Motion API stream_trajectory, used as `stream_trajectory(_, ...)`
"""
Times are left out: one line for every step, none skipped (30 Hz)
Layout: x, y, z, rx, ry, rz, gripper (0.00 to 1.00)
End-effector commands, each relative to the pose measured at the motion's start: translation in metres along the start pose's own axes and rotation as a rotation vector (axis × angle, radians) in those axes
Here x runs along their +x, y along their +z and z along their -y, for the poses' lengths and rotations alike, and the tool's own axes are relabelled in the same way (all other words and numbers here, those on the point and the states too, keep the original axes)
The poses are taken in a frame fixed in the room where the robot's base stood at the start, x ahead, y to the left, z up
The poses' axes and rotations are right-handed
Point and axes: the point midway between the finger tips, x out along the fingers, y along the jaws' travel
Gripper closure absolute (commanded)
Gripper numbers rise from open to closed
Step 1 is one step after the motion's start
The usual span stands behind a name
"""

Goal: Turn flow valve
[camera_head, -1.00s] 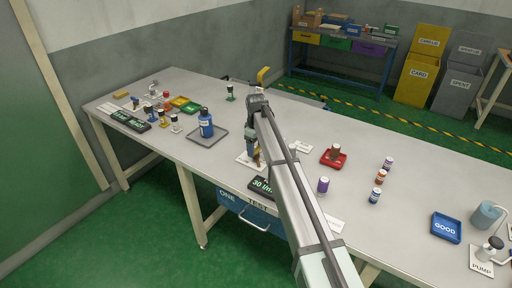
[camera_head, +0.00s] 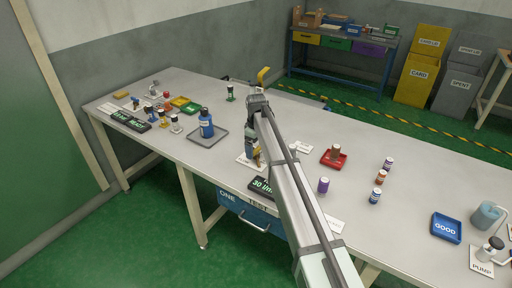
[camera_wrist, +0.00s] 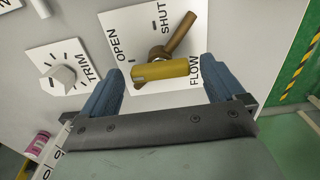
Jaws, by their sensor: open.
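The flow valve sits on a white plate (camera_wrist: 205,20) marked OPEN, SHUT and FLOW in the wrist view. Its yellow handle bar (camera_wrist: 165,70) lies across the gap between my fingers, and a brown arm (camera_wrist: 180,35) of the valve slants toward SHUT. My gripper (camera_wrist: 162,67) is open, with one blue finger on each side of the yellow bar; I cannot tell whether either touches it. In the head view, my gripper (camera_head: 251,146) is low over the valve's plate (camera_head: 243,161), and my arm hides part of the valve.
A white TRIM knob (camera_wrist: 62,79) is left of the valve in the wrist view. A dark display (camera_head: 260,185) reading 30 l/min stands in front of the plate.

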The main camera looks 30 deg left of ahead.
Motion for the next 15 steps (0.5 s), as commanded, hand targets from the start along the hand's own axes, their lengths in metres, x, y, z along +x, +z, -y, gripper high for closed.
stream_trajectory(0.0,0.0,0.0,0.0,0.0,0.0,0.04)
stream_trajectory(0.0,0.0,0.0,0.0,0.0,0.0,0.04)
stream_trajectory(-0.001,0.0,0.0,0.0,0.0,0.0,0.04)
stream_trajectory(-0.002,0.0,0.0,0.001,0.0,0.0,0.04)
stream_trajectory(-0.004,0.0,0.0,0.001,0.0,0.0,0.04)
stream_trajectory(-0.007,0.0,0.0,0.001,0.001,0.0,0.04)
stream_trajectory(-0.01,0.0,0.0,0.001,0.001,0.0,0.04)
stream_trajectory(-0.014,0.0,0.0,0.001,0.001,0.0,0.04)
stream_trajectory(-0.019,0.0,0.0,0.001,0.001,0.0,0.04)
stream_trajectory(-0.024,0.0,0.0,0.001,0.001,0.0,0.04)
stream_trajectory(-0.029,0.0,0.0,0.001,0.001,0.0,0.04)
stream_trajectory(-0.036,0.0,-0.001,0.001,0.001,-0.001,0.04)
stream_trajectory(-0.043,0.0,-0.001,0.001,0.002,-0.001,0.04)
stream_trajectory(-0.049,0.0,-0.001,0.001,0.001,-0.001,0.04)
stream_trajectory(-0.057,0.0,-0.001,0.0,0.001,-0.001,0.04)
